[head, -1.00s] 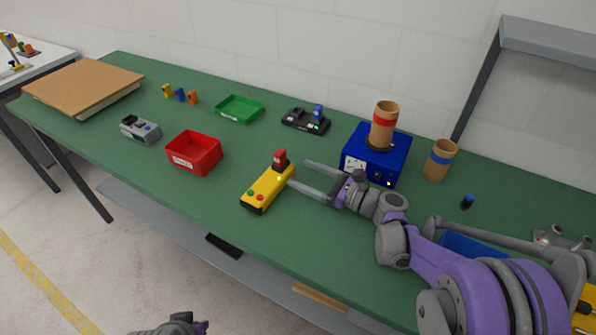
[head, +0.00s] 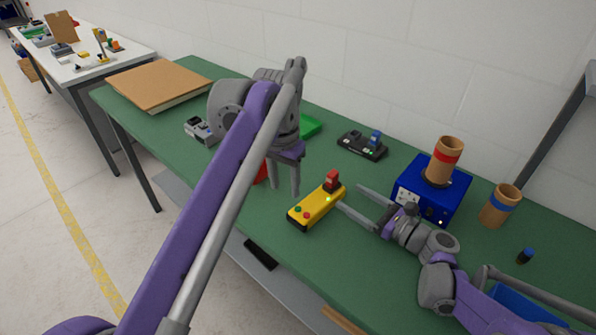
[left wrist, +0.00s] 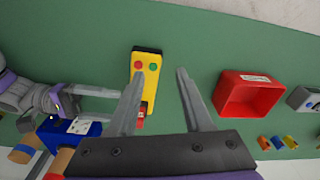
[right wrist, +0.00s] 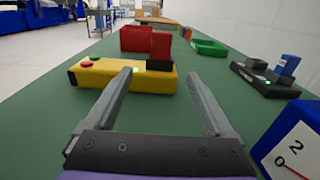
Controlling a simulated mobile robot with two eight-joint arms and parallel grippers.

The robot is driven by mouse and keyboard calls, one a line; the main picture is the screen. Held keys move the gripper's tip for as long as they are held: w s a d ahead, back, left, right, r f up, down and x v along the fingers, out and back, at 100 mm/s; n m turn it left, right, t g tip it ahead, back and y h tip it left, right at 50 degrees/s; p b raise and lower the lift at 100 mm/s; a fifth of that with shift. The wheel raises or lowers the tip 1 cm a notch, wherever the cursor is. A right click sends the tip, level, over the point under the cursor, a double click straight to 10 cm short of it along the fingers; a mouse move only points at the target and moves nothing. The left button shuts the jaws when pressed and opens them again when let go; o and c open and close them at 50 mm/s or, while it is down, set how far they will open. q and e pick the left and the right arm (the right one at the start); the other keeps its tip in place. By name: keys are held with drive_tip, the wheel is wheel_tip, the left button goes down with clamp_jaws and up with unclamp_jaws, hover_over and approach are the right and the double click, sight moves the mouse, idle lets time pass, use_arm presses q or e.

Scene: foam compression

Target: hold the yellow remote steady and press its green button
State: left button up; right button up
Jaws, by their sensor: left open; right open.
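The yellow remote (head: 319,205) lies flat on the green table, with black ends, a green button (head: 298,209) and a red button (head: 306,215) near its front end. A red part stands at its far end. My left gripper (head: 284,190) is open, pointing down, above and left of the remote. The left wrist view shows the remote (left wrist: 147,85) and green button (left wrist: 154,66) beyond its empty fingers. My right gripper (head: 350,197) is open and low beside the remote's far end. In the right wrist view the remote (right wrist: 110,80) lies just ahead, partly covered by one finger.
A red bin (left wrist: 250,95) stands left of the remote, mostly hidden by my left arm in the head view. A blue box (head: 443,195) with a cardboard tube stands behind my right gripper. A black device (head: 362,145) is farther back. The table in front of the remote is clear.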

sight(318, 202)
use_arm(q)
drive_tip(key=w+d, duration=0.1)
drive_tip(key=w+d+r+m, duration=0.1)
drive_tip(key=shift+w+d+r+g, duration=0.1)
drive_tip(key=shift+w+d+g, duration=0.1)
drive_tip(key=shift+d+g, duration=0.15)
use_arm(e)
drive_tip(key=x, duration=1.1)
clamp_jaws()
use_arm(q)
clamp_jaws()
idle(1.6)
